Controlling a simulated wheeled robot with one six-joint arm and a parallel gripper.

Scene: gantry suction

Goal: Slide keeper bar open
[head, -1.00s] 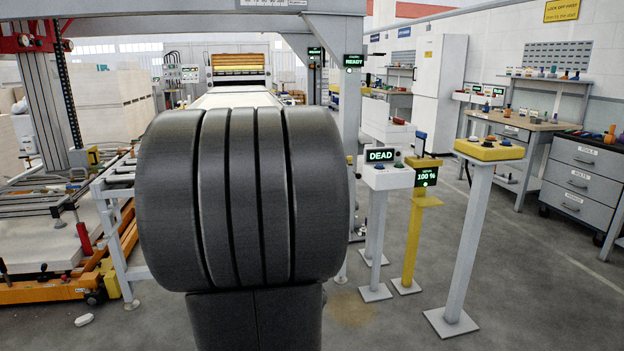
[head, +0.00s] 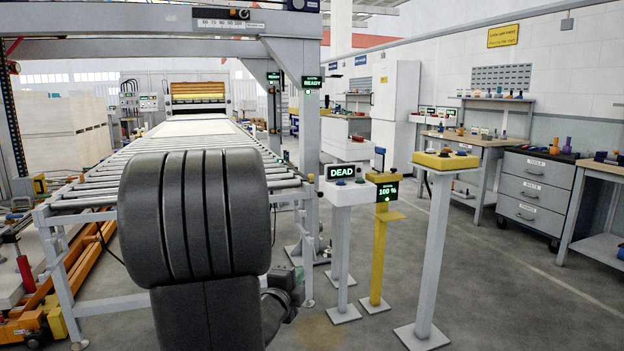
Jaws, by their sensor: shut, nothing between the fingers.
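I cannot make out a keeper bar for certain in the head view. A yellow post (head: 375,255) carries a display (head: 386,192) reading 100 %, and a blue upright handle (head: 379,158) stands at its top. Beside it on the left, a white control box (head: 349,194) has a sign (head: 352,171) reading DEAD. A yellow button box (head: 446,161) stands on a grey post to the right. My gripper does not show; my large dark arm link fills the lower left middle and hides part of the conveyor.
A grey drawer cabinet (head: 534,190) and workbenches (head: 481,143) line the right wall. Open floor lies right of the posts.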

